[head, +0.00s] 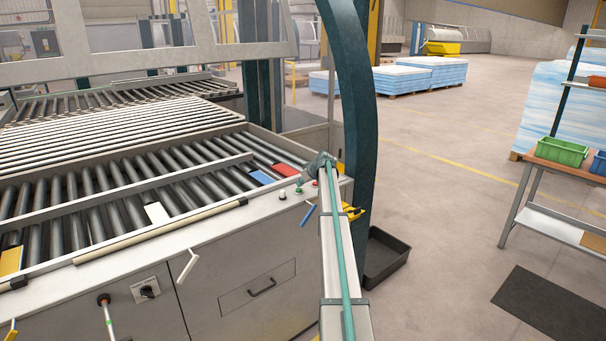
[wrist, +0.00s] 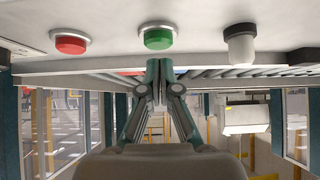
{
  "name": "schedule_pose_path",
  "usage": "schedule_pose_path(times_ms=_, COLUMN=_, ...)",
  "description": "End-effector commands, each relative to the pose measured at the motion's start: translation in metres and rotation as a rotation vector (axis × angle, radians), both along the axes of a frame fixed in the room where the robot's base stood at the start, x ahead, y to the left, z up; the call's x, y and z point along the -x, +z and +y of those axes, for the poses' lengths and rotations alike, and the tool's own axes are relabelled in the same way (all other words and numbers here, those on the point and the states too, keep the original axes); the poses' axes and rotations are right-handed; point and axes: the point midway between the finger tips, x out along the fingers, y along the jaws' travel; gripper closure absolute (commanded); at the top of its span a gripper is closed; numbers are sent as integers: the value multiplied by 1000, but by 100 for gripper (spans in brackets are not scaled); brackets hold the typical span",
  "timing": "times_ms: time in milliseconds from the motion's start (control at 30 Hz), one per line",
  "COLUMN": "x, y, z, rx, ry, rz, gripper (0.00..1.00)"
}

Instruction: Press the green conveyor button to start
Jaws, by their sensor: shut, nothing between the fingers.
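The green button (wrist: 158,38) sits on a light panel in the wrist view, between a red button (wrist: 70,44) and a white button with a dark collar (wrist: 240,46).
A roller conveyor (head: 80,207) lies behind the console (head: 230,245). Red (head: 285,169) and blue (head: 261,177) pieces lie on its rollers. A dark teal post (head: 360,110) rises close to my arm. A black bin (head: 387,257) stands on the floor at right.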

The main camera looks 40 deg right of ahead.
Motion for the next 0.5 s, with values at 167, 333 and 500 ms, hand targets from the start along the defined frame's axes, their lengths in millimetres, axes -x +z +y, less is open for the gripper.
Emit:
schedule_pose_path(times_ms=167, x=0, y=-11, z=0, rx=0, ry=1, rz=0, gripper=100)
schedule_pose_path(times_ms=333, x=0, y=-14, z=0, rx=1, ry=1, rz=-1, gripper=100)
schedule_pose_path(times_ms=500, x=0, y=-14, z=0, rx=1, ry=1, rz=0, gripper=100)
